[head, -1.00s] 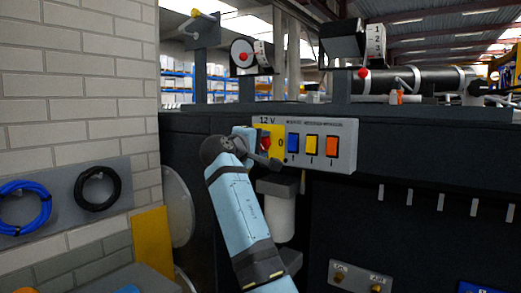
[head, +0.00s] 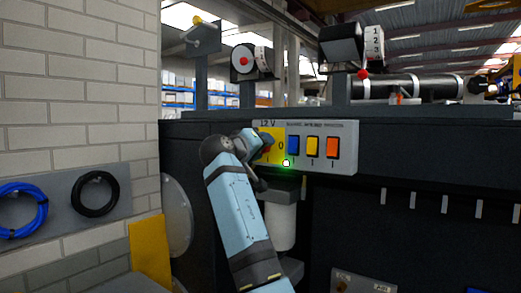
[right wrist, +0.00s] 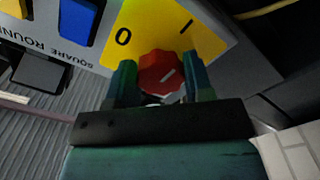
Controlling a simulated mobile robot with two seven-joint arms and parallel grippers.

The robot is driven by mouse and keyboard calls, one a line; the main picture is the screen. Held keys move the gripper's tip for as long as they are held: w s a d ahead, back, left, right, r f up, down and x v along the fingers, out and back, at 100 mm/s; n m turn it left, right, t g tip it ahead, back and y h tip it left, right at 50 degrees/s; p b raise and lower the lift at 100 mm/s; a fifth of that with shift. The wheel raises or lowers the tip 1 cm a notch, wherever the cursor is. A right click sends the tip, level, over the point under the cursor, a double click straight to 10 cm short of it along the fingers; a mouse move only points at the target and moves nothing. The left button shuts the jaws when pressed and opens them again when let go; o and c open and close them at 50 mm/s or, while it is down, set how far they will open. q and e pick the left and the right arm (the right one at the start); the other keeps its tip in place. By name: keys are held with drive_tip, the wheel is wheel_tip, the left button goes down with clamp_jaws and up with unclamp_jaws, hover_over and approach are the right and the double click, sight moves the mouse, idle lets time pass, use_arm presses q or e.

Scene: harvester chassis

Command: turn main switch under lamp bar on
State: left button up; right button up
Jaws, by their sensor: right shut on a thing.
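The main switch is a red knob (head: 267,149) on a yellow plate (head: 277,132) at the left end of the grey 12 V panel. My right gripper (head: 259,147) is at the knob and partly covers it in the head view. In the right wrist view my right gripper (right wrist: 162,82) has one finger on each side of the red knob (right wrist: 160,70), shut on it. The plate is marked 0 and I. The knob's white line slants to the upper right there, roughly toward the I side. My left gripper is out of view.
Blue, yellow and orange rocker switches (head: 313,147) sit right of the plate. A small green-white light (head: 286,163) glows at the panel's lower edge. A white cylinder (head: 281,225) hangs below. A brick wall (head: 80,80) stands left.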

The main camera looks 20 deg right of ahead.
drive_tip(key=shift+r, duration=0.2)
idle(0.3)
drive_tip(key=o, duration=0.8)
drive_tip(key=shift+d, duration=0.1)
drive_tip(key=shift+o, duration=0.6)
drive_tip(key=shift+f, duration=0.15)
drive_tip(key=b+v, duration=0.3)
drive_tip(key=v, duration=1)
drive_tip(key=shift+s+a, duration=0.25)
